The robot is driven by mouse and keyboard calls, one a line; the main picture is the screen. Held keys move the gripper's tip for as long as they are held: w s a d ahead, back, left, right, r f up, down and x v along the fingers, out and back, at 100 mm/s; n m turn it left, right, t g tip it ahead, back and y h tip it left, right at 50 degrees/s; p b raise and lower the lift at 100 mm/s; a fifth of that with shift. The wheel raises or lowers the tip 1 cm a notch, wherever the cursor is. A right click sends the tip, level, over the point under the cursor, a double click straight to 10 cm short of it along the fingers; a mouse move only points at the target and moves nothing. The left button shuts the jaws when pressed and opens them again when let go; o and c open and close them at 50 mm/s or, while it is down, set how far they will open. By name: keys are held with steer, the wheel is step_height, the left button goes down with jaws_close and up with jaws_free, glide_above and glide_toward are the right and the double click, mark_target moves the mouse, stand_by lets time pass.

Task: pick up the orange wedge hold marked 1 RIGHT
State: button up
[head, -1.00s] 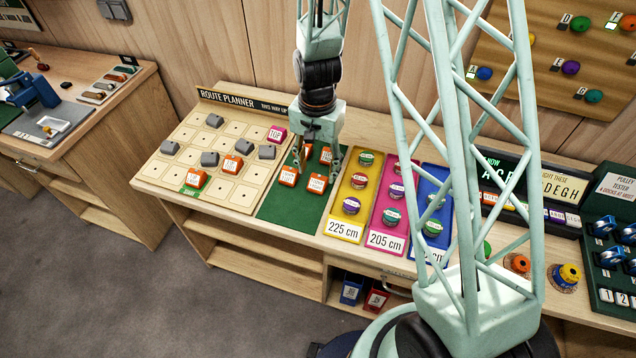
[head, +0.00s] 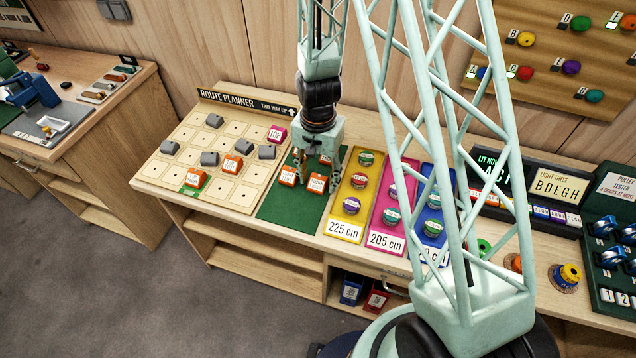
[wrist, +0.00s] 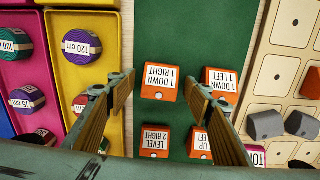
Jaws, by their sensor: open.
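The orange wedge hold whose label reads 1 DOWN 1 RIGHT (wrist: 160,81) lies on the green mat (wrist: 178,30) in the wrist view. It is the front right hold (head: 316,183) of the group in the head view. My gripper (head: 318,181) is open and points down over it. In the wrist view my fingertips (wrist: 168,84) show on either side of this hold, with nothing gripped. I cannot tell how far above the mat the tips are. The right finger shows close to the neighbouring hold marked 1 DOWN 1 LEFT (wrist: 220,80).
Other orange holds, LEVEL 2 RIGHT (wrist: 155,141) and one ending 1 LEFT (wrist: 200,143), sit behind. The route planner board (head: 232,129) with grey holds is left of the mat. The yellow tray (head: 344,229) of round holds borders its right. The mat's front strip is clear.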

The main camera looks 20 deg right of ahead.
mark_target(318, 179)
steer(key=shift+c, duration=0.2)
steer(key=c, duration=0.9)
steer(key=shift+r, duration=0.2)
steer(key=shift+r, duration=1.55)
steer(key=s, duration=0.7)
steer(key=s+r, duration=0.1)
steer(key=s, duration=0.2)
steer(key=shift+s+a+b, duration=0.35)
steer(key=shift+s+a, duration=0.05)
steer(key=shift+b, duration=0.45)
steer(key=shift+s+b, duration=0.3)
steer(key=shift+b, duration=0.8)
